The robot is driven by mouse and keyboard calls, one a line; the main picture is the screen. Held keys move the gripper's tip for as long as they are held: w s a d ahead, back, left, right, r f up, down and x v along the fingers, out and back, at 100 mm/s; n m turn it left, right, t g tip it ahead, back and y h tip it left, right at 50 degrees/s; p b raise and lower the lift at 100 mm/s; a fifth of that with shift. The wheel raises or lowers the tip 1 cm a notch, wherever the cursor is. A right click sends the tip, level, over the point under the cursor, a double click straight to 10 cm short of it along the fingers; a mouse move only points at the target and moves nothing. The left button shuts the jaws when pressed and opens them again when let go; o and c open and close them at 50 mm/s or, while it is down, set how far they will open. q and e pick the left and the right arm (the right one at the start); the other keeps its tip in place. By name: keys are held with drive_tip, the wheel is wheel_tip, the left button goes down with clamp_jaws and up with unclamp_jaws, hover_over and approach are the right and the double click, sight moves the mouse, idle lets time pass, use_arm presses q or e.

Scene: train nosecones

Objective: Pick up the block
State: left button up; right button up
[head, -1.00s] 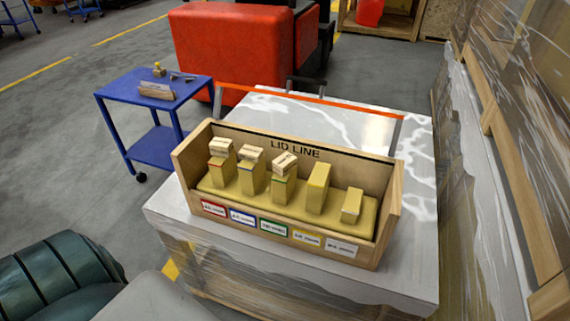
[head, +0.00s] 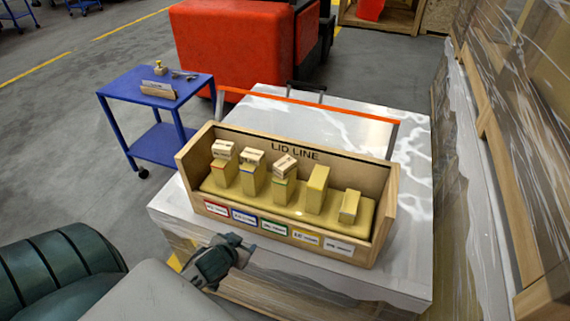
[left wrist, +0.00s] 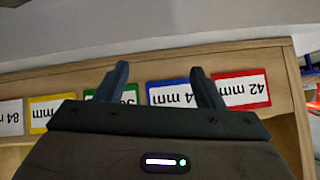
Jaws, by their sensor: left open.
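A wooden tray marked LID LINE (head: 375,170) holds a row of yellow posts. Small pale wooden blocks sit on the three left posts: a left one (head: 223,149), a second one (head: 252,158) and a third, skewed one (head: 285,166). The fourth post (head: 317,190) is tall and bare; the right one (head: 349,206) is short. I cannot tell which block is meant. My left gripper (head: 242,250) is open and empty, in front of the tray's label side. In the left wrist view its fingers (left wrist: 160,80) stand apart before the green and blue labels. My right gripper is not in view.
The tray stands on a white-topped, film-wrapped pallet load (head: 410,285). An orange bar (head: 310,104) runs behind it. A blue cart (head: 155,100) with small items stands at the left. Wrapped stacks (head: 520,130) close off the right side.

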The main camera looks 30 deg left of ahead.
use_arm(q)
drive_tip(key=w+r+t+h, duration=0.1)
drive_tip(key=w+r+t, duration=0.1)
drive_tip(key=r, duration=0.6)
drive_tip(key=w+r+t, duration=0.2)
drive_tip(key=w+r, duration=0.1)
drive_tip(key=r, duration=0.4)
drive_tip(key=m+t+h, duration=0.3)
drive_tip(key=h, duration=0.2)
approach(281, 165)
drive_tip(key=w, duration=0.1)
drive_tip(key=shift+b+x, duration=0.8)
drive_tip(key=shift+x, duration=4.6)
drive_tip(key=shift+s+d+f, duration=0.1)
drive_tip(key=shift+f, duration=0.05)
drive_tip(key=c, duration=1.1)
drive_tip(key=shift+c, duration=0.2)
